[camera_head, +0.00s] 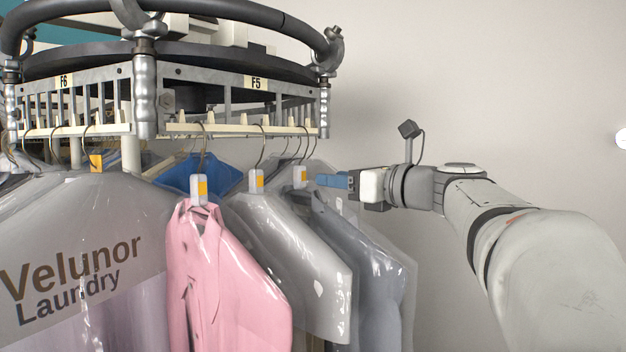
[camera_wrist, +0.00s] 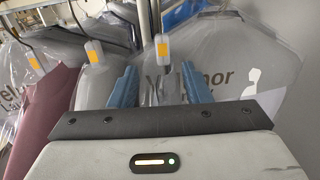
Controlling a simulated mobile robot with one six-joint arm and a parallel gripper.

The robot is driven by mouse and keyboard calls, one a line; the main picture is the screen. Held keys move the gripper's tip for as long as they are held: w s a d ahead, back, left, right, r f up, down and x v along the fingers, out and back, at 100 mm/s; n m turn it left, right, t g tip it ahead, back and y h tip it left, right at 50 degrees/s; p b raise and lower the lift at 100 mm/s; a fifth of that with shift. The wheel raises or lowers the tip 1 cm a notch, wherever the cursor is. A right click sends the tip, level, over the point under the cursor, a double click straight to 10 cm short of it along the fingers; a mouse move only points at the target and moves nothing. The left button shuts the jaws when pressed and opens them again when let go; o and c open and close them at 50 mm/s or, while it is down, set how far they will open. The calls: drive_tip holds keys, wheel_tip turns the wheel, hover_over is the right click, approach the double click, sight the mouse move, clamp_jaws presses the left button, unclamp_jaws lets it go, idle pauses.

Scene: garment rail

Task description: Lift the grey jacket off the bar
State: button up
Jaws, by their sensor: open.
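The grey jacket (camera_head: 365,240) hangs from the bar (camera_head: 240,129) in clear plastic, at the right end of the row in the head view. A grey and orange tag (camera_head: 300,176) sits at a hanger neck just left of my gripper (camera_head: 322,181). My gripper reaches in from the right at the height of that tag. In the wrist view my gripper (camera_wrist: 158,84) is open, its two blue fingers apart. A tag (camera_wrist: 162,47) and clear plastic show beyond and between the fingers. I cannot tell whether the fingers touch the plastic.
A pink shirt (camera_head: 215,270) and a pale grey garment (camera_head: 300,265) hang close to the left. A large "Velunor Laundry" bag (camera_head: 80,250) hangs further left. The round rail frame (camera_head: 190,65) stands above. Open room lies to the right, before a plain wall.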

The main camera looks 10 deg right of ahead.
sight(304, 176)
drive_tip(key=shift+x, duration=1.05)
drive_tip(key=shift+w+a, duration=0.3)
drive_tip(key=shift+w, duration=0.35)
drive_tip(key=shift+p+x, duration=0.95)
drive_tip(key=shift+x, duration=2.7)
drive_tip(key=shift+f, duration=0.1)
drive_tip(key=shift+c, duration=0.4)
clamp_jaws()
drive_tip(key=shift+r+p, duration=1.65)
drive_tip(key=shift+r, duration=0.25)
drive_tip(key=shift+d, duration=0.1)
